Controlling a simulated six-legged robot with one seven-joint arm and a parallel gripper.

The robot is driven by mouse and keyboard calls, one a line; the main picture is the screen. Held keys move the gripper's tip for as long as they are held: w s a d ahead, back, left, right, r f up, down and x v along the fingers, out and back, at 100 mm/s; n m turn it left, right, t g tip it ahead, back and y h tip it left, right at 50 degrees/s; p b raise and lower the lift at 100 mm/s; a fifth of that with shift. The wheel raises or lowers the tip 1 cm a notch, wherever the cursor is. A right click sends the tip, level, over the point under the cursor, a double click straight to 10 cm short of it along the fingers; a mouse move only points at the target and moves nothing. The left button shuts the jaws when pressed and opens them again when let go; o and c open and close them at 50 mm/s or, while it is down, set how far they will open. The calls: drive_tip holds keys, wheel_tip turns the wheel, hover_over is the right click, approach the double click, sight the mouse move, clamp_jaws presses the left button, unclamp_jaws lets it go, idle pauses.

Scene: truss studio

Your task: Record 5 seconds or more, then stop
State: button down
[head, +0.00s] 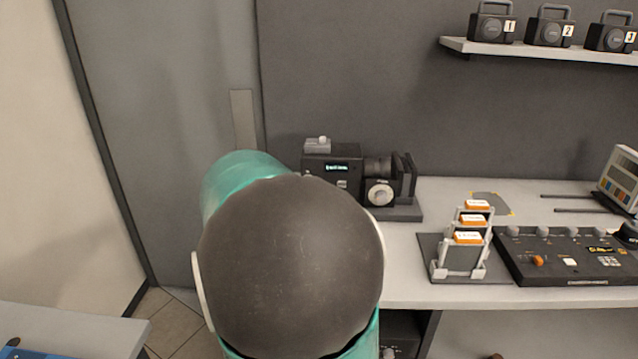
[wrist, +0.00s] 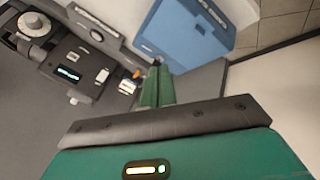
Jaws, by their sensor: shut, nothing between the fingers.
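A black camera (head: 335,172) with a small lit green display stands at the back left of the grey bench. Its lens and a round white dial are on the right side, and a grey block with a pale knob sits on top. The camera also shows at the upper left of the wrist view (wrist: 85,62), with its lit display and several small buttons. My gripper (wrist: 157,72) is shut and empty in the wrist view. Its green fingertips appear close to the camera's button side, but I cannot tell whether they touch. In the head view my arm hides the gripper.
A rack (head: 460,262) of orange-topped cards and a black control panel (head: 570,258) stand right of the camera. A blue box (wrist: 190,28) shows in the wrist view. A shelf (head: 550,48) holds numbered black units. Bench between camera and rack is clear.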

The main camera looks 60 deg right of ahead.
drive_tip(key=s+d+f+n+g+h, duration=0.1)
drive_tip(key=s+d+f, duration=0.1)
drive_tip(key=d, duration=0.7)
drive_tip(key=s+d+f+n+g+h, duration=0.1)
drive_tip(key=s+d+f+h, duration=0.1)
drive_tip(key=d, duration=0.7)
drive_tip(key=s+d+f+g+h, duration=0.2)
drive_tip(key=s+d+f, duration=0.1)
drive_tip(key=d, duration=0.7)
drive_tip(key=shift+s+n, duration=0.4)
drive_tip(key=shift+w+d, duration=0.7)
drive_tip(key=shift+d, duration=0.55)
drive_tip(key=shift+w+d, duration=0.65)
drive_tip(key=shift+d, duration=0.65)
drive_tip(key=shift+w+d, duration=0.7)
drive_tip(key=shift+d, duration=0.55)
drive_tip(key=shift+d, duration=0.15)
drive_tip(key=shift+w+d, duration=0.15)
drive_tip(key=shift+d, duration=0.15)
